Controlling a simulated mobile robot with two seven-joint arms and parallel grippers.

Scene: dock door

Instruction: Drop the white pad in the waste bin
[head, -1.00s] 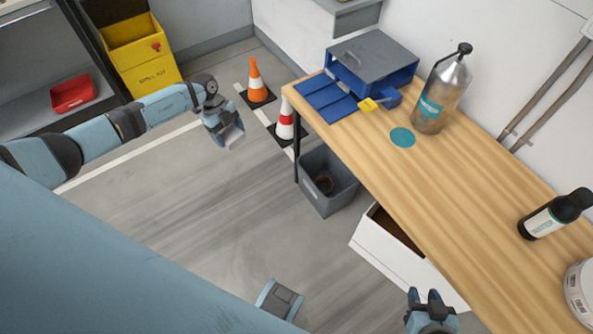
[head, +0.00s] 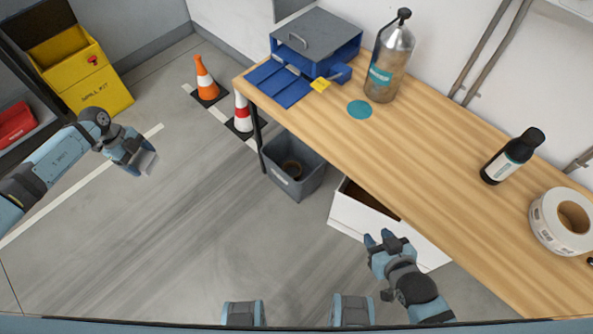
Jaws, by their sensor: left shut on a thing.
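My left gripper (head: 147,164) is shut on the white pad (head: 150,163), a small pale piece at its fingertips, held over open floor at the left. Most of the pad is hidden by the fingers. The grey waste bin (head: 297,182) stands on the floor beneath the table's left end, well to the right of the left gripper. A dark ring-shaped thing (head: 291,168) lies in it. My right gripper (head: 384,238) is empty, with its fingers apart, in front of the open white drawer.
A wooden table (head: 440,165) holds a blue box (head: 318,45), a spray bottle (head: 390,60), a dark bottle (head: 512,157) and a tape roll (head: 560,222). Two cones (head: 205,80) stand left of the table. Floor between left gripper and bin is clear.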

